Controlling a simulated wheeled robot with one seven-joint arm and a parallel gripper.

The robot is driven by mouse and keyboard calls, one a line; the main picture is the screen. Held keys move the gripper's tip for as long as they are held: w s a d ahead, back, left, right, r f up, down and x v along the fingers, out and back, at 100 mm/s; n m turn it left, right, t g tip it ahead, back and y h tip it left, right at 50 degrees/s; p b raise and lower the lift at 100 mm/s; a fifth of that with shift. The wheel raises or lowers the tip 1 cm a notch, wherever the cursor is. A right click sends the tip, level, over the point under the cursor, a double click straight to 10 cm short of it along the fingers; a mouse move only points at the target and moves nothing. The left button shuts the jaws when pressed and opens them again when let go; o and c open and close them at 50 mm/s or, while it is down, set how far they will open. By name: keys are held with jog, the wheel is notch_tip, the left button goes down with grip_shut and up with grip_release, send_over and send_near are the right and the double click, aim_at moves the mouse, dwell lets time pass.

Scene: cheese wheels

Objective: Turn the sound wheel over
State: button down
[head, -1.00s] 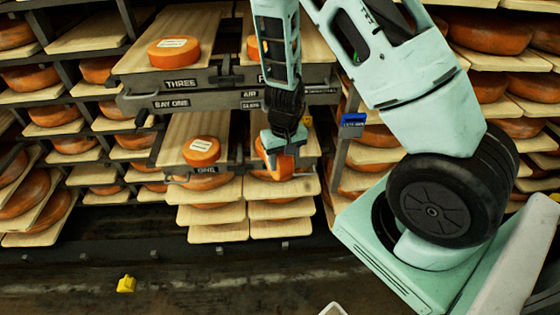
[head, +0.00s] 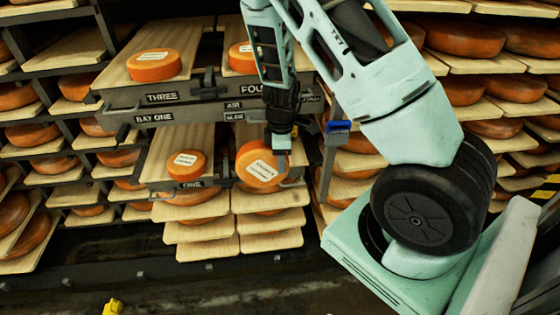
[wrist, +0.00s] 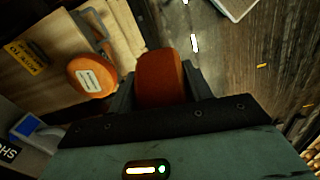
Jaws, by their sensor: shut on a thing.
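My gripper (head: 280,148) is shut on an orange cheese wheel (head: 258,166) at the front of the lower right board. The wheel is tilted, its flat face with a white label towards the head camera. In the wrist view the held wheel (wrist: 160,78) shows as a plain orange rim between the jaws, its label hidden. Whether it touches the board cannot be told. Another labelled wheel (head: 187,165) lies flat on the board marked ONE. Labelled wheels lie on boards THREE (head: 153,66) and FOUR (head: 241,58). The pictures do not show which wheel is sound.
Grey rails with signs BAY ONE (head: 154,117) and AIR run above the lower boards. A blue-topped post (head: 337,128) stands right of my gripper. Shelves of cheese wheels fill both sides. A yellow object (head: 113,307) lies on the floor.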

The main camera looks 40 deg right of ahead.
jog(key=shift+w+d+n, duration=0.35)
jog(key=shift+w+n, duration=0.05)
jog(key=shift+n, duration=0.6)
jog(key=w+f+n+t+y+b, duration=0.1)
jog(key=w+n+t+y+b, duration=0.4)
jog(key=n, duration=1.2)
jog(key=w+y+b, duration=0.1)
jog(key=y, duration=0.3)
jog(key=shift+f+n+t, duration=0.2)
jog(key=shift+n+t, duration=0.2)
dwell(0.3)
jog(key=t+y+b, duration=0.1)
jog(key=b, duration=0.3)
jog(key=shift+d+f+y, duration=0.1)
jog(key=shift+f+y, duration=0.05)
jog(key=shift+y, duration=0.25)
jog(key=y+b, duration=0.1)
jog(key=b, duration=0.2)
jog(key=t+y+b, duration=0.1)
jog(key=b, duration=0.3)
jog(key=f+t+y+b, duration=0.1)
jog(key=b, duration=0.2)
jog(key=shift+s+d+y+b, duration=0.1)
jog(key=shift+y+b, duration=0.3)
